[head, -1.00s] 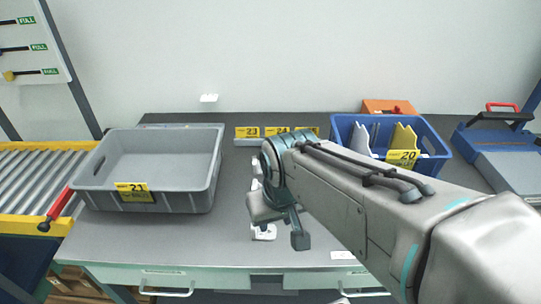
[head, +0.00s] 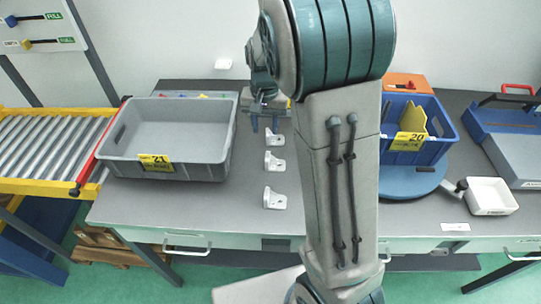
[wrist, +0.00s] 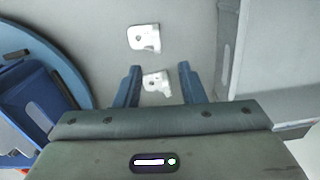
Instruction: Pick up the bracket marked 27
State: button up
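Three white brackets stand in a column on the grey table in the head view: a far one (head: 274,137), a middle one (head: 273,162) and a near one (head: 273,198). I cannot read a 27 on any of them. My gripper (head: 265,121) is open and empty, just beyond the far bracket in the head view. In the wrist view, my gripper (wrist: 159,68) has its two blue fingers apart, with one bracket (wrist: 156,82) showing between them, below and not held. Another bracket (wrist: 144,38) shows past the fingertips.
A grey bin marked 21 (head: 218,140) stands left, beside the roller conveyor (head: 45,150). The table's front middle is clear.

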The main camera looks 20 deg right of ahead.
aim_at(268, 156)
jog(key=f, duration=0.8)
jog(key=shift+w+f+p, duration=0.2)
jog(key=shift+f+p, duration=0.05)
jog(key=shift+p, duration=0.15)
jog(key=f, duration=0.3)
jog(key=f+p, duration=0.1)
jog(key=shift+s+d+f, duration=0.2)
jog(key=shift+s+d, duration=0.1)
jog(key=shift+f, duration=0.6)
grip_shut()
